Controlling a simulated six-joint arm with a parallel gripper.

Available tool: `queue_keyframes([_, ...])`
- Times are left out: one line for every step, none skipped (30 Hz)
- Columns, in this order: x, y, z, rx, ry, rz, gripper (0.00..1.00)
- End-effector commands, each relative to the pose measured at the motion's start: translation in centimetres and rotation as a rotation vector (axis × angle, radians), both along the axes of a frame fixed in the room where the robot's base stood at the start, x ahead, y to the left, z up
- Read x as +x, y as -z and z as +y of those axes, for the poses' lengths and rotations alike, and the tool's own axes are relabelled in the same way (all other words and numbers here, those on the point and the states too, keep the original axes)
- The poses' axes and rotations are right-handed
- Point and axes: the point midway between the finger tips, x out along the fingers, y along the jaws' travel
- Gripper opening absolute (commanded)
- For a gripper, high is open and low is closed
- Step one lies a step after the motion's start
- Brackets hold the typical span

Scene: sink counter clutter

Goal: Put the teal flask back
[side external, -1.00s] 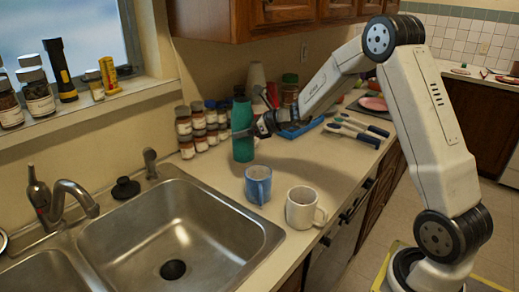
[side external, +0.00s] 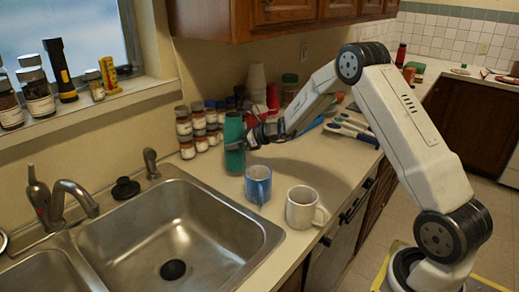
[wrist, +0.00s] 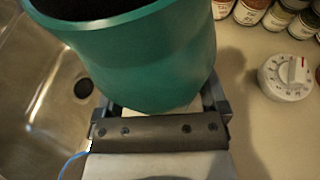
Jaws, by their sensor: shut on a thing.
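The teal flask (side external: 234,145) is upright over the counter, just right of the spice jars and behind the blue mug. My gripper (side external: 246,139) reaches it from the right and is shut around its side. In the wrist view the flask (wrist: 140,60) fills the upper middle, with its dark top at the upper left edge. The gripper (wrist: 160,103) shows below it, one finger on each side. The flask's base is near the counter, but I cannot tell whether it touches.
Spice jars (side external: 185,135) are stacked close on the left. A blue mug (side external: 258,184) and a white mug (side external: 303,207) stand in front. The sink (side external: 175,235) is at front left. A white timer (wrist: 287,77) lies on the counter in the wrist view.

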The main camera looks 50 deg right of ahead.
Motion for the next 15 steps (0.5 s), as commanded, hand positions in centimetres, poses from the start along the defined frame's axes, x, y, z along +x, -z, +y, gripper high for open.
queue_keyframes([-0.1, 0.8, 0.0, 0.002, -0.001, 0.004, 0.23])
queue_keyframes([-0.1, 1.2, 0.0, 0.002, -0.001, 0.003, 0.23])
queue_keyframes([-0.1, 1.6, 0.0, 0.002, 0.000, 0.003, 0.23])
queue_keyframes([-0.1, 1.9, 0.0, 0.002, 0.000, 0.003, 0.23])
queue_keyframes([-0.1, 2.2, 0.0, 0.001, 0.001, 0.003, 0.23])
queue_keyframes([-0.1, 2.4, 0.0, 0.000, 0.000, 0.001, 0.23])
queue_keyframes([-0.1, 2.5, 0.0, 0.000, 0.000, 0.001, 0.23])
queue_keyframes([-0.1, 2.6, 0.0, 0.000, 0.000, 0.001, 0.23])
queue_keyframes([-0.1, 2.7, 0.0, 0.000, 0.001, 0.000, 0.23])
queue_keyframes([-0.1, 2.7, 0.0, 0.000, 0.001, 0.000, 0.23])
queue_keyframes([-0.1, 2.7, 0.0, -0.001, 0.001, -0.001, 0.23])
queue_keyframes([-0.1, 2.7, 0.0, -0.001, 0.001, -0.001, 0.23])
queue_keyframes([-0.1, 2.7, 0.0, -0.001, 0.001, -0.001, 0.23])
queue_keyframes([-0.1, 2.7, 0.0, -0.001, 0.001, -0.001, 0.23])
queue_keyframes([-0.1, 2.7, 0.0, -0.001, 0.001, -0.001, 0.23])
